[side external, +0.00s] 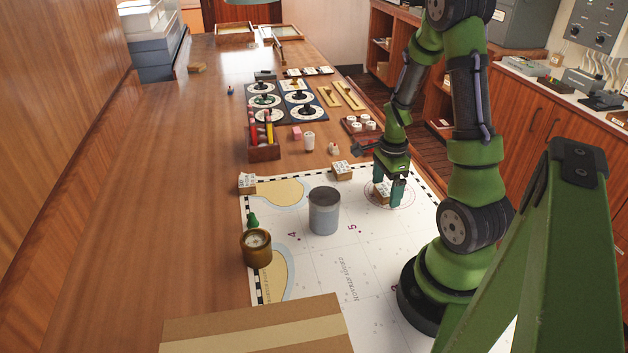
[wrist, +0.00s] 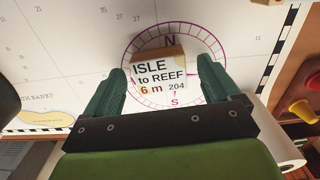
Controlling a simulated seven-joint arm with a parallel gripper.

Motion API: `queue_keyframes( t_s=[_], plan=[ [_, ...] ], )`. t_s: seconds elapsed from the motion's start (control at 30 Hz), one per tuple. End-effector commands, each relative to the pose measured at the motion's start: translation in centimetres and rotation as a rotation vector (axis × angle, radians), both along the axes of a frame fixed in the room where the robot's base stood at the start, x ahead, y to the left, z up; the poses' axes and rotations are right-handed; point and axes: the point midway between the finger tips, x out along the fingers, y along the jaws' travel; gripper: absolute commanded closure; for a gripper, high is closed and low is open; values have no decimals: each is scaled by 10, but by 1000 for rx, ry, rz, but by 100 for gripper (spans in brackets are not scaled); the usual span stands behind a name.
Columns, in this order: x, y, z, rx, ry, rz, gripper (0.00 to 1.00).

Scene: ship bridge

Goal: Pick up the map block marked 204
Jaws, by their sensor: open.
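The map block marked 204 (wrist: 160,74) sits on the chart's compass rose in the wrist view. Its label reads "ISLE to REEF 6 m 204". In the side external view the same block (side external: 380,191) is partly hidden by a finger. My gripper (wrist: 162,82) is open, with one green finger to each side of the block's near part. From the side, my gripper (side external: 388,192) is low over the chart at the block. I cannot tell whether either finger touches it.
A cardboard box (side external: 255,328) is in front.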

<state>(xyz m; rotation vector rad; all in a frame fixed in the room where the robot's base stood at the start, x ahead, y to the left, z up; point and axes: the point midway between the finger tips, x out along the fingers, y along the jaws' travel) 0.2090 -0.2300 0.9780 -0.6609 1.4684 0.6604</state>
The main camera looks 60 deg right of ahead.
Motion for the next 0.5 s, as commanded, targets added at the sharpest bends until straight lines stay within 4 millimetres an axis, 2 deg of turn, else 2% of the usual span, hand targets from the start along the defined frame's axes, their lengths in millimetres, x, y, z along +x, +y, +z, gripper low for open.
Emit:
queue_keyframes(
  t_s=[0.23,0.5],
  plan=[
    [0,0,-1,0,0,0,12],
    [0,0,-1,0,0,0,54]
  ],
)
